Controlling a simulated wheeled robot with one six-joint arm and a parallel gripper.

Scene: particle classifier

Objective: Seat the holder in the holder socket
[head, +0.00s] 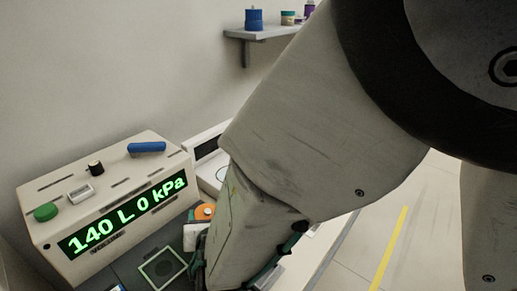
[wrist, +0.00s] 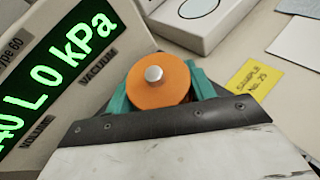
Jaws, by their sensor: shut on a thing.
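An orange round part with a silver knob on top, which looks like the holder (wrist: 158,92), is between the teal fingers of my gripper (wrist: 163,84) in the wrist view. The fingers are shut on it, one on each side. In the head view the orange top of the holder (head: 204,212) shows just left of my arm, beside the machine. Its lower part is hidden. A dark plate with a pale square outline (head: 162,268) lies in front of the machine; I cannot tell whether it is the holder socket. No socket shows clearly in the wrist view.
A beige machine (head: 110,195) with a green "140 L 0 kPa" display stands close on the left. A white device (head: 207,170) sits behind the holder. A yellow sample card (wrist: 257,77) lies to the right. A wall shelf (head: 270,33) holds small containers.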

